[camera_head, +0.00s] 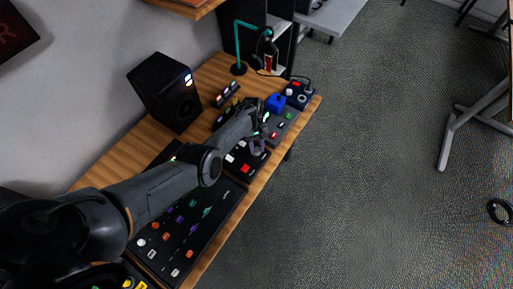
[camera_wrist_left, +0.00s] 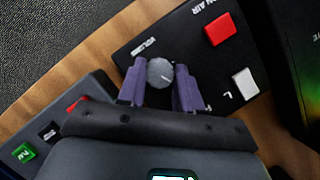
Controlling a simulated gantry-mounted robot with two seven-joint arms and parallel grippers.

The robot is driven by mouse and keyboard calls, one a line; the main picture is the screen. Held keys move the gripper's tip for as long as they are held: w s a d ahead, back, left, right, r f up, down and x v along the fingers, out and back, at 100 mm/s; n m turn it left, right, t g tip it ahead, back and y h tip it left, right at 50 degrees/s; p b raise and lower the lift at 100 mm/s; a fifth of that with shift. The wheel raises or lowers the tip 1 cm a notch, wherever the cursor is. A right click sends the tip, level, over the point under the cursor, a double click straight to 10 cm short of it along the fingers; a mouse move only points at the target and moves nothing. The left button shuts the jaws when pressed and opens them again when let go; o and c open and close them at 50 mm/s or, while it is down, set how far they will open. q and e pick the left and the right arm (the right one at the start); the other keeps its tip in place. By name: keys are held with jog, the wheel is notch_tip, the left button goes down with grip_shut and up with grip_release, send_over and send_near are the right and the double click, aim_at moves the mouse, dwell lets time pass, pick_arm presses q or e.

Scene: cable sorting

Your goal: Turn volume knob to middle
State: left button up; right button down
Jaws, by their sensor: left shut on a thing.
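The volume knob (camera_wrist_left: 160,72) is a small grey round dial beside the "VOLUME" lettering on a black control panel (camera_wrist_left: 195,62). A pale mark on the knob points toward the lower right of the left wrist view. My left gripper (camera_wrist_left: 160,88) has its purple fingers on both sides of the knob, shut on it. In the head view my left gripper (camera_head: 257,145) reaches down at the panel and hides the knob. A red "ON AIR" button (camera_wrist_left: 220,30) and a white button (camera_wrist_left: 245,82) are on the same panel. My right gripper is not in view.
A grey panel (camera_wrist_left: 42,128) with red and green buttons lies beside the black one. A large mixer (camera_head: 190,225) lies under my left arm.

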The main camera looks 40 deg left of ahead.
pick_arm(q)
jog(key=shift+m+g+y+b, duration=0.6)
jog(key=shift+m+y, duration=0.1)
jog(key=shift+m, duration=1.6)
jog(key=o, duration=1)
jog(key=shift+w, duration=0.1)
jog(key=p+v, duration=0.1)
jog(key=v, duration=0.9)
jog(key=shift+r+p, duration=0.4)
